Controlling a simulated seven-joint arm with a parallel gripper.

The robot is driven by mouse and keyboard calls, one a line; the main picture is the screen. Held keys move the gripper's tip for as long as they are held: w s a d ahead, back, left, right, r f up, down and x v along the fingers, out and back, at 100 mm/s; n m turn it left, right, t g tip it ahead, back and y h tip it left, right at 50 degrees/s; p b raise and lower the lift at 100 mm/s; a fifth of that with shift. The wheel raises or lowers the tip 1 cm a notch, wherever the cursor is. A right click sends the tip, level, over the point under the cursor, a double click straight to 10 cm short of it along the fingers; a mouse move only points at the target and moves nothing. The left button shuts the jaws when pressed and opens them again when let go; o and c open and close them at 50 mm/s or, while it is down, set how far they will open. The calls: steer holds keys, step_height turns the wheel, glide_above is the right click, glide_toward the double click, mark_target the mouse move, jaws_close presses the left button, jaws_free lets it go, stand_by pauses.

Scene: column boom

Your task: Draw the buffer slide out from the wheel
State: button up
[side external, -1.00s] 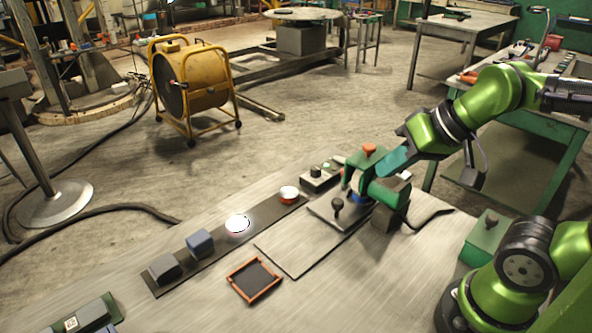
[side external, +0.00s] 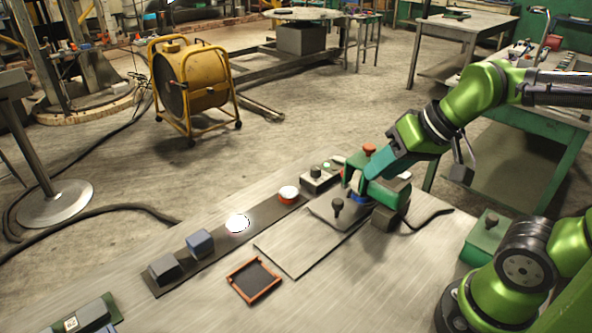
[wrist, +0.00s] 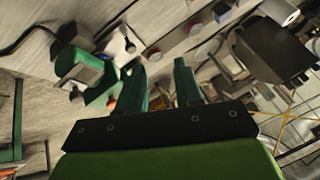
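A green bench machine (side external: 391,190) with an orange-red knob (side external: 369,149) on top stands on the steel bench. A flat grey slide plate (side external: 322,211) with a black ball handle (side external: 337,206) sits at its front left. A blue part (side external: 357,198) shows beside the plate; the wheel itself is not clear. My gripper (side external: 364,186) is at the machine, just right of and above the black handle, overlapping the machine in this view; contact cannot be told. In the wrist view my gripper (wrist: 160,68) has its teal fingers apart with nothing seen between them. Green machine parts (wrist: 80,66) lie left of the fingers.
A dark strip left of the machine carries a red-and-white button (side external: 289,194), a lit white disc (side external: 238,223), a blue block (side external: 200,242) and a grey block (side external: 165,268). An orange-rimmed tray (side external: 254,280) lies in front. A green box (side external: 483,239) stands at right.

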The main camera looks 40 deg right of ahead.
steer(key=o, duration=0.4)
steer(key=w, duration=0.1)
steer(key=w+m+g, duration=0.1)
steer(key=w+d+g, duration=0.1)
steer(key=w, duration=0.1)
steer(key=shift+w+f+m, duration=0.1)
steer(key=shift+f+m, duration=0.25)
steer(key=shift+m, duration=0.05)
steer(key=m+g+h, duration=0.2)
steer(key=m+g, duration=0.3)
steer(key=m, duration=1)
glide_above(337, 201)
steer(key=f, duration=0.1)
step_height(337, 201, down, 16)
steer(key=shift+f, duration=0.25)
jaws_close()
